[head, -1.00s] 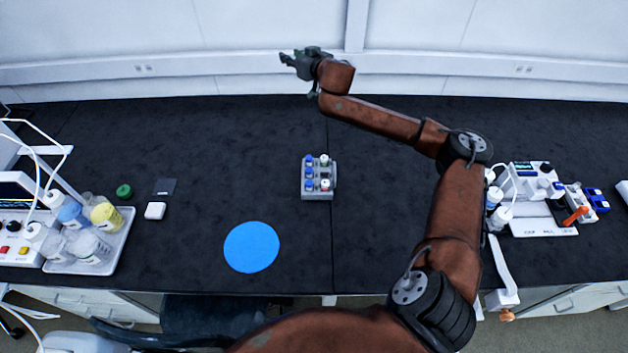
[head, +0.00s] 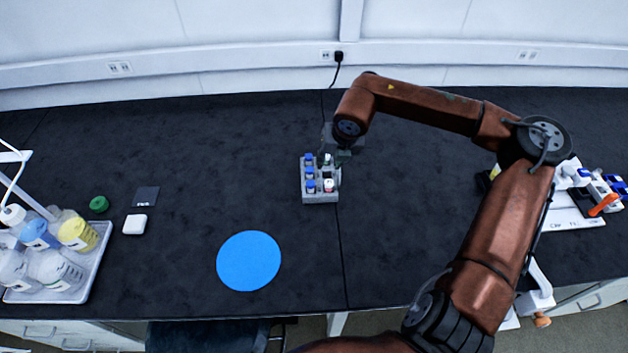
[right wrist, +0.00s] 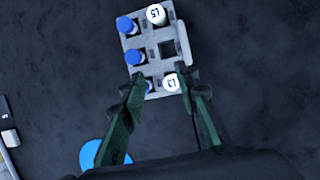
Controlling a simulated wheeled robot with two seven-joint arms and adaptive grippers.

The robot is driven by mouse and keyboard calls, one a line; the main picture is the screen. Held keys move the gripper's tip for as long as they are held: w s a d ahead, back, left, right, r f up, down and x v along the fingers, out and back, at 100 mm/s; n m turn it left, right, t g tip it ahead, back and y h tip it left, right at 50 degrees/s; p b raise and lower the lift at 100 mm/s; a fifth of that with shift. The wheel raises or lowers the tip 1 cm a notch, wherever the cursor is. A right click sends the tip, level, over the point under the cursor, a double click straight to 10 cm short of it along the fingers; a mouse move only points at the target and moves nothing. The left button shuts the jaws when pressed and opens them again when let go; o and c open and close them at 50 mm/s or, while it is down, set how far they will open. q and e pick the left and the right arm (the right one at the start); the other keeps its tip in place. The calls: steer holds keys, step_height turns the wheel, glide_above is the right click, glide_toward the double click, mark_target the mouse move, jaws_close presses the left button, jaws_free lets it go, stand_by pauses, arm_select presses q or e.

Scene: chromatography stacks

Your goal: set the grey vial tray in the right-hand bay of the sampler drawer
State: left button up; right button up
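The grey vial tray (head: 320,197) stands on the black bench near the middle of the head view. It holds blue-capped and white-capped vials, and the right wrist view shows one empty socket and a raised upright part along the tray's right side (right wrist: 184,42). My right gripper (head: 343,153) is over the tray's right side, pointing down. In the right wrist view its two fingers (right wrist: 160,76) are apart, over the near end of the tray, with nothing between them that I can see held. My left gripper is not in view. I cannot make out the drawer's bays for sure.
A white instrument (head: 575,222) at the right is partly hidden by my right arm. A blue disc (head: 249,261) lies in front of the tray. A bottle tray (head: 88,277), green cap (head: 99,204) and white block (head: 135,224) are at the left. The bench around the vial tray is clear.

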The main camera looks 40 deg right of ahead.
mark_target(339, 175)
steer(key=d, duration=0.1)
steer(key=d+h, duration=0.1)
steer(key=s+d, duration=0.1)
steer(key=shift+d+f+g, duration=0.15)
steer(key=shift+f+g, duration=0.15)
steer(key=b+x, duration=0.1)
steer(key=x, duration=0.1)
steer(key=shift+d+f, duration=0.2)
steer(key=shift+f, duration=0.05)
steer(key=x, duration=0.2)
steer(key=b+x, duration=0.1)
steer(key=x, duration=0.1)
steer(key=shift+w+d+r+b, duration=0.1)
steer(key=shift+w+d+b, duration=0.1)
steer(key=shift+w+b, duration=0.1)
steer(key=shift+w+d+f+h, duration=0.15)
steer(key=shift+f+h, duration=0.15)
steer(key=shift+f, duration=0.15)
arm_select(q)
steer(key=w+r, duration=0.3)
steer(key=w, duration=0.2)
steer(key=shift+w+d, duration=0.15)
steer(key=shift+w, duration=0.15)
arm_select(e)
jaws_close()
steer(key=shift+r, duration=0.1)
